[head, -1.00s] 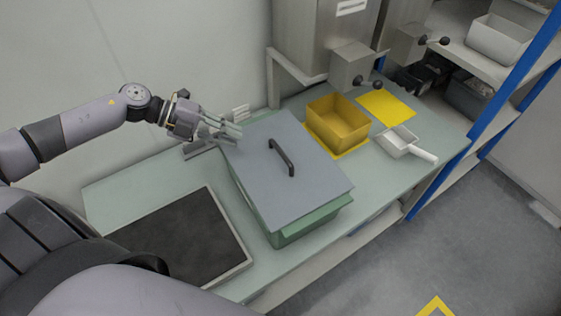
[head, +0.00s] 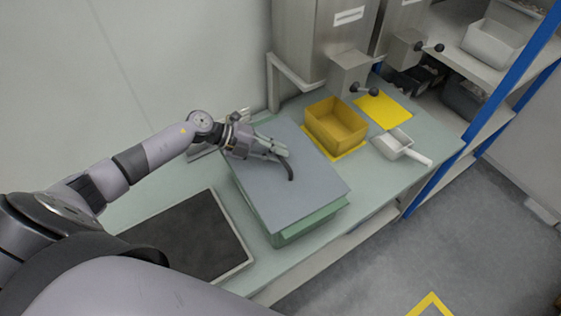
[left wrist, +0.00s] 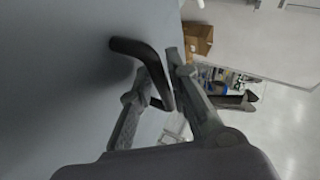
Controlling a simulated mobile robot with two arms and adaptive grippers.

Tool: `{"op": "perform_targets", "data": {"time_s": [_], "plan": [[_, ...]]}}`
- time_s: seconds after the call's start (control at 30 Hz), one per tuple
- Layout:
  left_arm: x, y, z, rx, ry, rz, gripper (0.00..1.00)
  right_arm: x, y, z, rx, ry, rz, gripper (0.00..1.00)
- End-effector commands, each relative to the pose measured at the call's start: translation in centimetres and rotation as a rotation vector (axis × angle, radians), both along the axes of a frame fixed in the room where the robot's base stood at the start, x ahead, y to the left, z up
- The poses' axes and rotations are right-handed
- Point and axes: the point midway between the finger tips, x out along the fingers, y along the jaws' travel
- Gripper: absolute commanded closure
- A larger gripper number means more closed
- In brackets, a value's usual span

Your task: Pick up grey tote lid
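The grey tote lid (head: 279,190) lies flat on a green tote (head: 292,231) on the bench. A black bar handle (head: 291,173) stands on the lid. My left gripper (head: 284,154) is over the lid at the handle, hiding its far end. In the left wrist view, the dark handle (left wrist: 138,48) passes between the two fingers of the left gripper (left wrist: 160,68). The fingers are close on either side of it; whether they press on it cannot be told. My right gripper is not in view.
A yellow bin (head: 336,124) stands just beyond the lid, with a white scoop (head: 400,146) to its right. A black mat or tray (head: 188,238) lies left of the tote. Metal dispensers (head: 318,45) stand behind the bench. A shelf (head: 478,62) with blue posts is at the right.

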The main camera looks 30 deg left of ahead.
Motion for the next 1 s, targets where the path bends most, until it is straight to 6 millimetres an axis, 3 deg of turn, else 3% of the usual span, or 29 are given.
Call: {"op": "perform_targets", "data": {"time_s": [0.3, 0.57, 1.0], "plan": [[0.24, -0.44, -0.42, 0.002, 0.0, 0.0, 0.84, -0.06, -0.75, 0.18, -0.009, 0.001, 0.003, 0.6], [0.23, -0.42, -0.41, 0.002, 0.001, 0.0, 1.0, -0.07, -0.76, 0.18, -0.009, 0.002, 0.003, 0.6], [0.24, -0.42, -0.36, 0.002, 0.0, 0.0, 1.0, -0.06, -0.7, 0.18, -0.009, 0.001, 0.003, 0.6]]}}
